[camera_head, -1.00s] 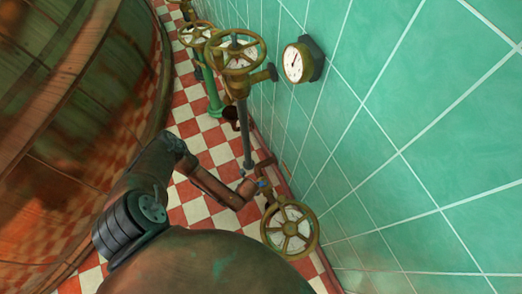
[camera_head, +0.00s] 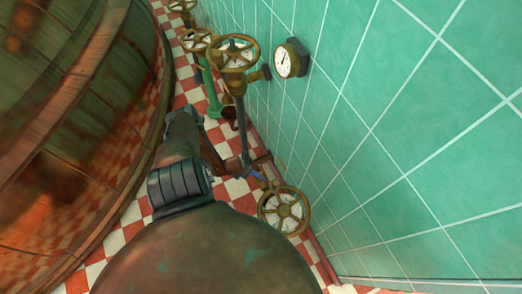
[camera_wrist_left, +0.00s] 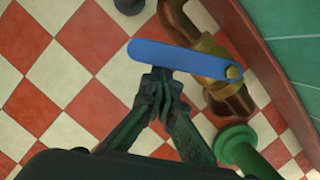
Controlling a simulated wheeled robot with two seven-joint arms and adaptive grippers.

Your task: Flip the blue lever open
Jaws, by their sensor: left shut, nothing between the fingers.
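The blue lever (camera_wrist_left: 160,55) lies across the upper middle of the left wrist view. Its right end is bolted to a brass valve (camera_wrist_left: 212,58) on a copper pipe, and its free end points left. My left gripper (camera_wrist_left: 163,80) is shut and empty. Its fingertips are right at the lever's lower edge, partway along; I cannot tell whether they touch. In the head view the lever is only a small blue patch (camera_head: 257,174) above a brass handwheel, and the fingers cannot be made out there. My right gripper is out of view.
A green flanged pipe (camera_wrist_left: 238,145) stands close to the right of my fingers. The brass handwheel (camera_head: 284,211) is beside the lever, near the teal tiled wall (camera_head: 400,140). A large copper kettle (camera_head: 70,120) fills the left. Checkered floor lies below.

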